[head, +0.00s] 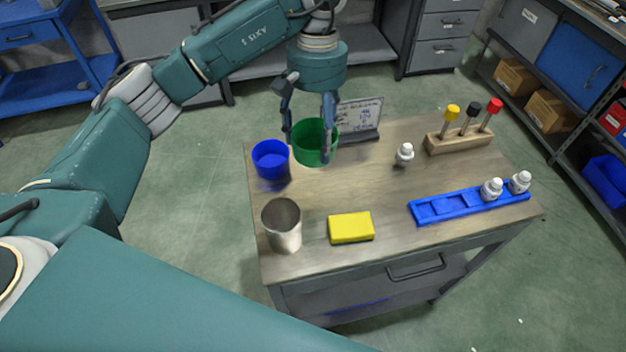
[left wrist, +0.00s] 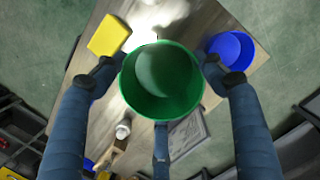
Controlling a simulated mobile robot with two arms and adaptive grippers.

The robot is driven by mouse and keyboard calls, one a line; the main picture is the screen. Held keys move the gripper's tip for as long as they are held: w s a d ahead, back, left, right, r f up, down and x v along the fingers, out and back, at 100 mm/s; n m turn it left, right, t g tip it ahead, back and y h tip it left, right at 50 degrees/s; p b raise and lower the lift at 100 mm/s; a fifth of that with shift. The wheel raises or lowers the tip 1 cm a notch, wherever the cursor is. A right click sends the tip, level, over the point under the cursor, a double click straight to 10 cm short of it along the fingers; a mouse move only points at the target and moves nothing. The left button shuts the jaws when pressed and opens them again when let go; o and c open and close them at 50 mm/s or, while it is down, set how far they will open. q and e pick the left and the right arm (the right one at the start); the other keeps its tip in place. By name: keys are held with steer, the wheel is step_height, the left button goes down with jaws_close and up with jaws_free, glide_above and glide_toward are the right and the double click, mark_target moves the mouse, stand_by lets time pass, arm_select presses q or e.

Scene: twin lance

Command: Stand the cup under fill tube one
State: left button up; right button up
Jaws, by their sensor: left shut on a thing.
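A green cup (head: 314,152) is between the fingers of my left gripper (head: 309,138), near the back edge of the table. The gripper is shut on it from above. In the left wrist view the open green cup (left wrist: 163,80) looks empty, with fingers around its rim. I cannot tell whether its base touches the table. A blue cup (head: 271,162) stands just left of it, and a grey metal cup (head: 283,228) stands nearer the front left. I can make out no fill tube. My right gripper is not in view.
The table (head: 385,190) also holds a yellow block (head: 351,228), a blue tray (head: 440,208) with two white bottles, and a lone white bottle (head: 404,154). A wooden rack (head: 458,140) with coloured knobs and a sign (head: 361,118) stand at the back. The middle is clear.

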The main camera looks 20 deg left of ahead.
arm_select(q)
step_height(320, 180, down, 5)
steer(key=shift+r+p, duration=0.15)
steer(key=shift+p, duration=0.65)
steer(key=f+p, duration=0.1)
steer(key=f, duration=0.4)
steer(key=shift+a+f, duration=0.1)
steer(key=shift+a, duration=0.1)
steer(key=shift+f, duration=0.25)
step_height(320, 180, down, 3)
steer(key=shift+s+f+p, duration=0.1)
steer(key=shift+f+p, duration=0.1)
steer(key=shift+p, duration=0.6)
steer(key=shift+f, duration=0.25)
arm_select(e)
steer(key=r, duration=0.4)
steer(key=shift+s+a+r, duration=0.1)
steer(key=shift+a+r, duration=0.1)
arm_select(q)
steer(key=shift+f, duration=0.1)
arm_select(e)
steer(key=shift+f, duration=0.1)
